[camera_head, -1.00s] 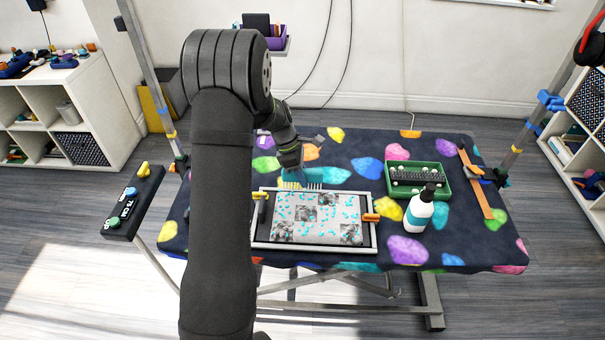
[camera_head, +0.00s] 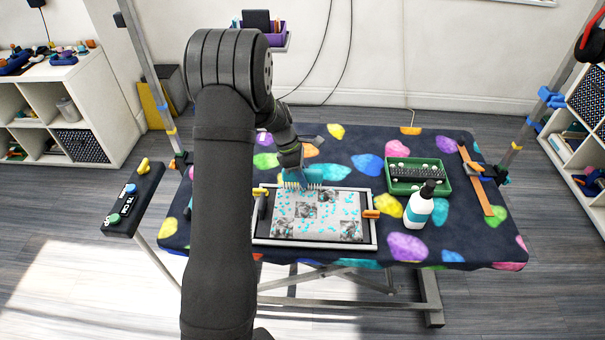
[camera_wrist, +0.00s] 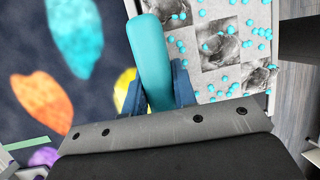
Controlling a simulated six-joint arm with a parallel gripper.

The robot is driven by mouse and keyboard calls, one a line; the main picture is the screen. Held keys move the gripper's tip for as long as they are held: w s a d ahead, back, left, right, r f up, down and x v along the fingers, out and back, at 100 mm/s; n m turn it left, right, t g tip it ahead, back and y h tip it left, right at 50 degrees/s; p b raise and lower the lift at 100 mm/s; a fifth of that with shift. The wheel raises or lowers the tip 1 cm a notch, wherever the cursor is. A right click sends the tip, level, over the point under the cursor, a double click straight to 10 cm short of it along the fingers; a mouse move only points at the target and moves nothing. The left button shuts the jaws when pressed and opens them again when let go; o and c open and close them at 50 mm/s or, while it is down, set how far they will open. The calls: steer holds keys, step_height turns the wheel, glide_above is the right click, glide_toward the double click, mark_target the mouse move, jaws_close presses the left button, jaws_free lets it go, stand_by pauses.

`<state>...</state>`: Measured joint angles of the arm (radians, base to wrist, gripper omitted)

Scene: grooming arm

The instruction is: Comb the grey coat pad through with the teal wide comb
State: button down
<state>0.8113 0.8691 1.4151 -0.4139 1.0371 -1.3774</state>
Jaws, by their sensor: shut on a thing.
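The grey coat pad (camera_head: 320,213) lies in a white-rimmed tray on the table. It has several dark tangled patches and many small teal bits on it. My gripper (camera_head: 292,165) is at the pad's far left edge, shut on the handle of the teal wide comb (camera_head: 299,183). The comb's pale teeth show at the pad's far edge; I cannot tell whether they touch it. In the wrist view the teal handle (camera_wrist: 150,62) sits between the blue fingers of my gripper (camera_wrist: 160,92), and its teeth are hidden there.
Yellow and orange clips sit at the tray's sides.

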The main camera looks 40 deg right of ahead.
steer(key=shift+f, duration=0.15)
steer(key=s+a, duration=0.6)
steer(key=shift+f, duration=0.1)
stand_by(0.4)
steer(key=shift+s+a, duration=0.1)
steer(key=s+a, duration=0.5)
steer(key=shift+s+a, duration=0.15)
stand_by(0.8)
steer(key=w+d, duration=0.5)
steer(key=shift+w+d, duration=0.35)
